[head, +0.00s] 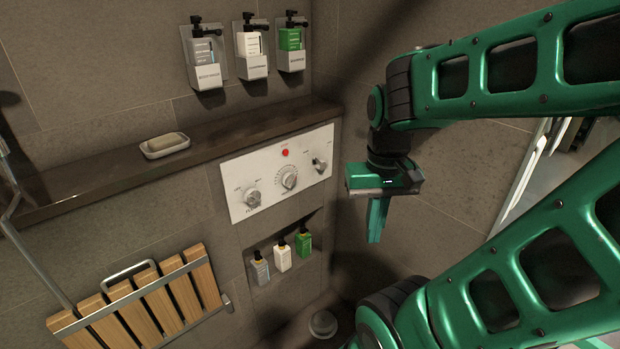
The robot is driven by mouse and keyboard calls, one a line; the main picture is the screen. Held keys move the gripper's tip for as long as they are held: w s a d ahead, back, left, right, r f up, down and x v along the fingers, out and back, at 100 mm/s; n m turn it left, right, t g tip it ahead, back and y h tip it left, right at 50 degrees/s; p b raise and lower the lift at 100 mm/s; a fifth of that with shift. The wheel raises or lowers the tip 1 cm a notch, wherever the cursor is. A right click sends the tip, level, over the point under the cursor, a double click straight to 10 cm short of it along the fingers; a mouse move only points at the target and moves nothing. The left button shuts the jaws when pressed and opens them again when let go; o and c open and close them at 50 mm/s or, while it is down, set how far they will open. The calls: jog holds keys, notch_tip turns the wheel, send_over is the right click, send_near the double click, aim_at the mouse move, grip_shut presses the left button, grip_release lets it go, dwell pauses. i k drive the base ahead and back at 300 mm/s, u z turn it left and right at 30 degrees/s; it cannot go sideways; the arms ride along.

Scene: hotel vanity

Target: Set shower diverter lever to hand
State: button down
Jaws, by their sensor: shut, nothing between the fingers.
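The white shower control panel (270,203) is on the tiled wall in the middle of the head view. It carries a left knob (252,197), a larger middle dial (289,179), a small lever (318,164) at the right and a red button (285,153) above the dial. The small lever looks like the diverter; its labels are too small to read. My gripper (375,236) is to the right of the panel, apart from it, pointing down. Its green fingers are shut and empty.
A dark ledge (90,187) with a soap dish (165,146) runs above and beside the panel. Three dispensers (247,52) hang above it. A niche (262,290) below holds three bottles (282,256). A wooden fold-down seat (150,295) is at lower left.

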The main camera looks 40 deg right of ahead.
aim_at(320, 165)
jog(key=u, duration=0.1)
jog(key=k, duration=1.3)
jog(key=z, duration=0.65)
jog(key=i, duration=1)
jog(key=u, duration=0.05)
